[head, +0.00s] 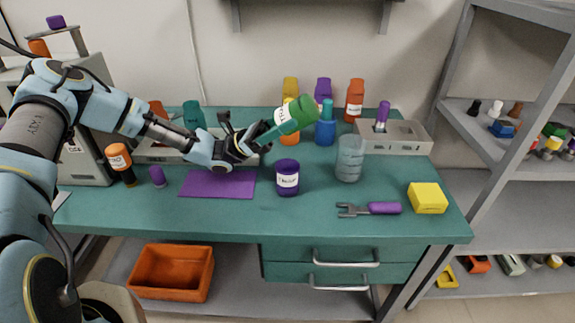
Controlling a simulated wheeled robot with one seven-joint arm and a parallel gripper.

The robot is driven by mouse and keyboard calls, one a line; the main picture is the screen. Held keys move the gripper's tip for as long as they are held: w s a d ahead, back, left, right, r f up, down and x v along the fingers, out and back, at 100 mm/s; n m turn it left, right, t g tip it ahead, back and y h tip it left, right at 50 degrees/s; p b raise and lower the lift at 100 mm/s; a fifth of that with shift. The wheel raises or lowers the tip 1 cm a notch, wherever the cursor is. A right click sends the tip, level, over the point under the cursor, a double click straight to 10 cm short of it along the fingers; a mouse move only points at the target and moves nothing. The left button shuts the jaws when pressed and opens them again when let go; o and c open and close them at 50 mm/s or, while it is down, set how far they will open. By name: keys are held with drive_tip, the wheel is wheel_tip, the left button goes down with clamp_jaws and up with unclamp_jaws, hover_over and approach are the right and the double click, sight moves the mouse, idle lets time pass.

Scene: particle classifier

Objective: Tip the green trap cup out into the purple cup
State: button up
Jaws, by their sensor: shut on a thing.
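The green trap cup (296,116) is held up above the bench, tilted, with a white label on its side. My gripper (262,134) is shut on its lower left end, and the cup leans up and to the right. The purple cup (288,179) stands upright on the teal bench, below the green cup and a little to its left. It has a white label. The contents of both cups cannot be made out.
A clear beaker (349,158) stands right of the purple cup. A blue bottle (325,124) and other bottles stand behind. A purple mat (217,184) lies at left. A purple-handled tool (370,209) and yellow block (427,197) lie at front right. A grey rack (405,136) stands at back right.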

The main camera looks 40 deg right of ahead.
drive_tip(key=f+t, duration=0.1)
drive_tip(key=f+t+y, duration=0.1)
drive_tip(key=f, duration=0.1)
drive_tip(key=s+f+t+y, duration=0.1)
drive_tip(key=shift+d+f, duration=0.15)
drive_tip(key=shift+d, duration=0.2)
drive_tip(key=shift+s+f+t+y, duration=0.1)
drive_tip(key=shift+f+t+y, duration=0.3)
drive_tip(key=shift+f+t, duration=0.15)
drive_tip(key=shift+s+d+r+t+y+p, duration=0.15)
drive_tip(key=shift+r+t+y+p, duration=0.05)
drive_tip(key=shift+t+y+p, duration=0.2)
drive_tip(key=shift+s+d+t+y+p, duration=0.2)
drive_tip(key=shift+t+y+p, duration=0.2)
drive_tip(key=shift+t+p, duration=0.25)
drive_tip(key=shift+s+d+f+t+y+p, duration=0.9)
drive_tip(key=shift+s+t+y+p, duration=0.3)
drive_tip(key=shift+t+y+p, duration=0.9)
drive_tip(key=shift+s+d+f+t+y+p, duration=0.9)
drive_tip(key=shift+s+t+y+p, duration=0.4)
drive_tip(key=shift+t, duration=1.35)
drive_tip(key=shift+s+d+f+t+y+p, duration=0.75)
drive_tip(key=shift+s+f+t+y+p, duration=0.25)
drive_tip(key=shift+t+y+p, duration=1.15)
drive_tip(key=shift+s+t+h, duration=0.1)
drive_tip(key=shift+t+h, duration=0.15)
drive_tip(key=shift+t, duration=0.05)
